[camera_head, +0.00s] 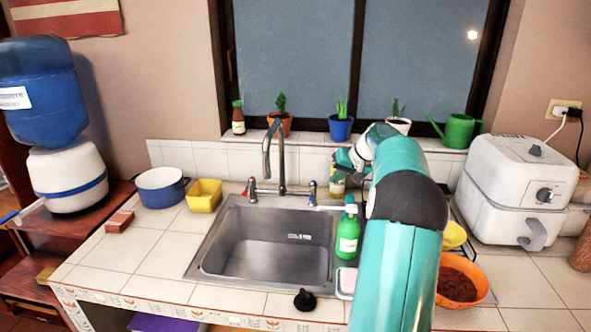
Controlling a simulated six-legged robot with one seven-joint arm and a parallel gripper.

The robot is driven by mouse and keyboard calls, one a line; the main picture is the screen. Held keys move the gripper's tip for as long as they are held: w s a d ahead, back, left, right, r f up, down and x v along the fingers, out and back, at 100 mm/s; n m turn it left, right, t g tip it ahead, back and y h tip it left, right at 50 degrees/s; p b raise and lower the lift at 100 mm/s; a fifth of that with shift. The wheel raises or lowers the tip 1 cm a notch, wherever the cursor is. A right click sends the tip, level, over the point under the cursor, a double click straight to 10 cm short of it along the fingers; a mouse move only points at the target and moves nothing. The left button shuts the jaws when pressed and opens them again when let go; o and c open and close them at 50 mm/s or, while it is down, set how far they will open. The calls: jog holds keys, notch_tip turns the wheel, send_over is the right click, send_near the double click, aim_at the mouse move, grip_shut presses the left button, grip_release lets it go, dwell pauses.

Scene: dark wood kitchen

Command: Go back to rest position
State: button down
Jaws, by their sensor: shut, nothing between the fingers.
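My arm reaches up from the lower right over the tiled counter, and its upper links hide part of the counter behind. My gripper (342,162) is at the arm's far end, near the back wall, just right of the sink. It is small in the view, and its fingers look closed with nothing held. A small jar or bottle (337,184) stands right below it. I cannot tell whether they touch.
A steel sink (222,262) with a faucet (281,150) lies left of my arm. A green soap bottle (348,234) stands close to the arm. An orange bowl (482,281), yellow bowl (453,235) and white appliance (515,185) are to its right. Potted plants line the sill.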

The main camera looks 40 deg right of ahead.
jog(key=shift+s+r, duration=0.1)
jog(key=shift+r, duration=0.05)
jog(key=a+r+n+g, duration=0.15)
jog(key=a+r, duration=0.25)
jog(key=a, duration=1.1)
jog(key=a+r+n+g, duration=0.15)
jog(key=a+r, duration=0.25)
jog(key=a, duration=1.1)
jog(key=s+a+n+h, duration=0.1)
jog(key=s+a+n, duration=0.1)
jog(key=s+a, duration=0.95)
jog(key=s+a+f+n, duration=0.1)
jog(key=s+a+f, duration=0.2)
jog(key=s+a, duration=0.2)
jog(key=s+a+f+n+t, duration=0.1)
jog(key=s+a+f, duration=0.2)
jog(key=s+a, duration=0.2)
jog(key=shift+s, duration=0.45)
